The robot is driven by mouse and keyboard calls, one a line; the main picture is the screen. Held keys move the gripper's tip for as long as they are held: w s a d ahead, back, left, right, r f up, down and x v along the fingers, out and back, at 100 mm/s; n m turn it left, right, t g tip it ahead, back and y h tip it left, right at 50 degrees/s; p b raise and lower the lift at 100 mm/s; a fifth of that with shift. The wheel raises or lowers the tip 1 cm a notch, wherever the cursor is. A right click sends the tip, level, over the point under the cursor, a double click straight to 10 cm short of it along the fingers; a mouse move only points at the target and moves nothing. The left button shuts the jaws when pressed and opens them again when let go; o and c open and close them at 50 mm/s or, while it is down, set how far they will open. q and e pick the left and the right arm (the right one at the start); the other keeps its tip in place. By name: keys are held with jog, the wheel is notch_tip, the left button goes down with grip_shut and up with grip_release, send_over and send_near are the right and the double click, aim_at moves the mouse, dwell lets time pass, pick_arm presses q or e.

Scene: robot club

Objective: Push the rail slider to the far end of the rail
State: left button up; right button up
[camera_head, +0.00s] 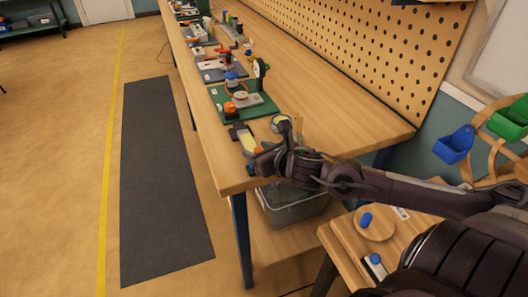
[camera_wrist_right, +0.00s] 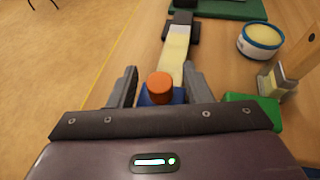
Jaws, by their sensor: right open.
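The rail slider shows in the right wrist view as an orange knob (camera_wrist_right: 160,86) on a blue block (camera_wrist_right: 148,98). It sits at the near end of the rail, whose pale yellow strip (camera_wrist_right: 175,52) runs away to a dark end piece (camera_wrist_right: 182,22). In the head view the rail (camera_head: 243,137) lies near the bench's front corner, partly hidden by my right gripper (camera_head: 257,160). In the wrist view my right gripper (camera_wrist_right: 160,80) is open, one finger on each side of the knob. Contact cannot be told. My left gripper is not in view.
A round tin with a blue rim (camera_wrist_right: 260,42) and a brush (camera_wrist_right: 275,82) stand right of the rail. A green block (camera_wrist_right: 255,108) is close by the right finger. A green mat (camera_head: 240,104) with parts lies beyond the rail. A grey bin (camera_head: 290,205) is below the bench.

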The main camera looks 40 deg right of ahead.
jog(key=shift+p+v, duration=0.4)
jog(key=shift+v, duration=0.9)
jog(key=p+v, duration=0.1)
jog(key=v, duration=0.4)
jog(key=shift+r+p, duration=0.1)
jog(key=shift+p, duration=0.3)
jog(key=shift+s+d, duration=0.1)
